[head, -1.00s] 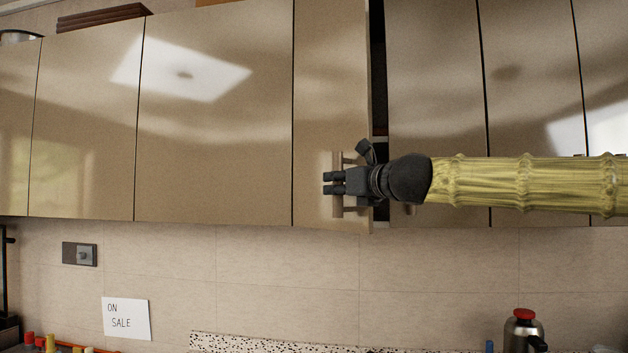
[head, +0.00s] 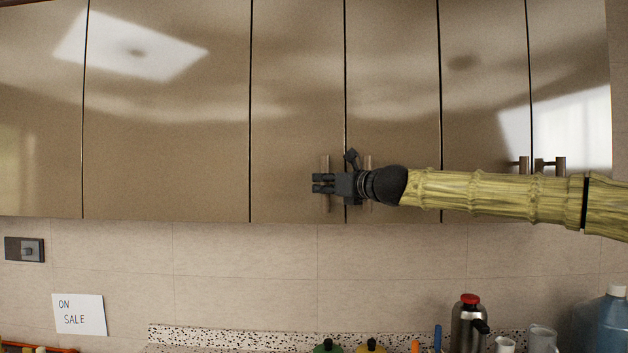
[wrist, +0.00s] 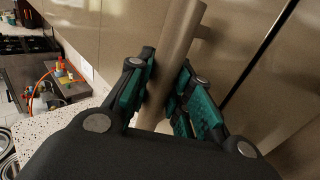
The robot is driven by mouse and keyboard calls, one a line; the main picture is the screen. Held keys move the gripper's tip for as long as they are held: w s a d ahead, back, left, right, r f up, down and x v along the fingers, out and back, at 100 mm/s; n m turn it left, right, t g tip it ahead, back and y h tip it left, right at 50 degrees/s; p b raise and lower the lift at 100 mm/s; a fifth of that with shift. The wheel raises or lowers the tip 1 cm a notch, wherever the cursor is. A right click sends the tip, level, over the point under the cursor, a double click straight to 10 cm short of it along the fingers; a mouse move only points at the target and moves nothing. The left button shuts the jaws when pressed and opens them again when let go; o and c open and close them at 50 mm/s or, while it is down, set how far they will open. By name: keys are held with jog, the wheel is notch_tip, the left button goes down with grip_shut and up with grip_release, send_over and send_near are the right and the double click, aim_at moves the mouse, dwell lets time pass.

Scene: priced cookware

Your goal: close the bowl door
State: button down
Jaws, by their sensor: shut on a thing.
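The cabinet door (head: 290,95) with the vertical bar handle (head: 326,204) is in the middle of the head view. It looks flush with its neighbours, with only a thin dark seam at its right edge. My gripper (head: 318,184) is at this handle, reaching in from the right. In the wrist view the handle (wrist: 178,45) runs between the two teal-padded fingers (wrist: 158,92), which are shut on it. The inside of the cabinet is hidden, so I cannot see a bowl.
A neighbouring door (head: 392,90) has its own handle (head: 367,163) just behind my gripper. Below are a speckled counter ledge (head: 230,339), a steel flask (head: 468,325), a blue jug (head: 603,325) and an "ON SALE" card (head: 79,314).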

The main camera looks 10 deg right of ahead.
jog(key=c, duration=1.3)
grip_release()
jog(key=shift+d, duration=0.2)
jog(key=shift+w, duration=0.1)
jog(key=v, duration=1.2)
